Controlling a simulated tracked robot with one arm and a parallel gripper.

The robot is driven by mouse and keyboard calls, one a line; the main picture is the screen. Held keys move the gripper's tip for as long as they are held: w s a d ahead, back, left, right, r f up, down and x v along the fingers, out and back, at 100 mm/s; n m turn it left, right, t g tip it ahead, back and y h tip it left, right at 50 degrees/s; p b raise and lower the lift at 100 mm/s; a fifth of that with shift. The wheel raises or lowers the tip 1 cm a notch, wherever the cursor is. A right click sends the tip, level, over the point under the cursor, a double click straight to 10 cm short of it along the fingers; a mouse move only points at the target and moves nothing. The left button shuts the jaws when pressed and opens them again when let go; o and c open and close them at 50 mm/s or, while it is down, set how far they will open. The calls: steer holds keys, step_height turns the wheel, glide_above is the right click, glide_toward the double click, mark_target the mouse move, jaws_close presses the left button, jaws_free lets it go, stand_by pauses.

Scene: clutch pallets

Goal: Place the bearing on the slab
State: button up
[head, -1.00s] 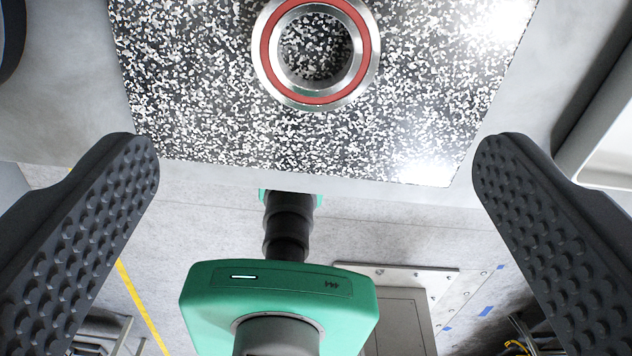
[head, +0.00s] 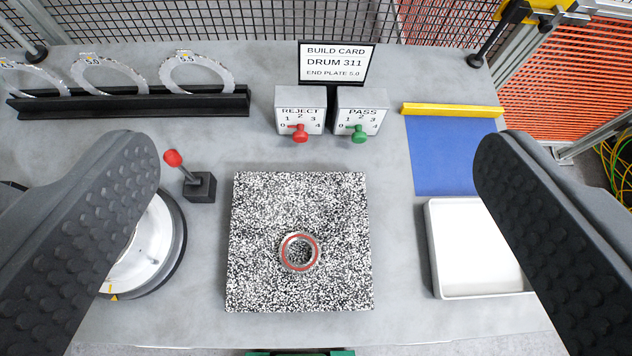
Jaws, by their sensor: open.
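The bearing (head: 299,269) is a metal ring with a red band. It lies flat on the speckled black-and-white slab (head: 262,205), a little below the slab's middle in the view. The slab lies on the grey table. My gripper (head: 318,150) is open and empty, its two dark studded fingers wide apart at the left and right of the view. The fingers are well clear of the bearing, which shows between them, lower in the picture.
Left of the slab stand a red-knobbed lever (head: 200,187) and a round drum (head: 168,240), partly hidden by my finger. Right are a white tray (head: 436,250) and a blue mat (head: 440,160). Behind are REJECT (head: 287,98) and PASS (head: 362,98) counters, a build card (head: 337,64) and a ring rack (head: 130,106).

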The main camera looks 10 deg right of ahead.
steer(key=s+r+t, duration=0.3)
steer(key=s+r, duration=0.3)
steer(key=r, duration=0.3)
steer(key=shift+a+r+t+y, duration=0.15)
steer(key=shift+a+t+y, duration=0.15)
steer(key=shift+a, duration=0.1)
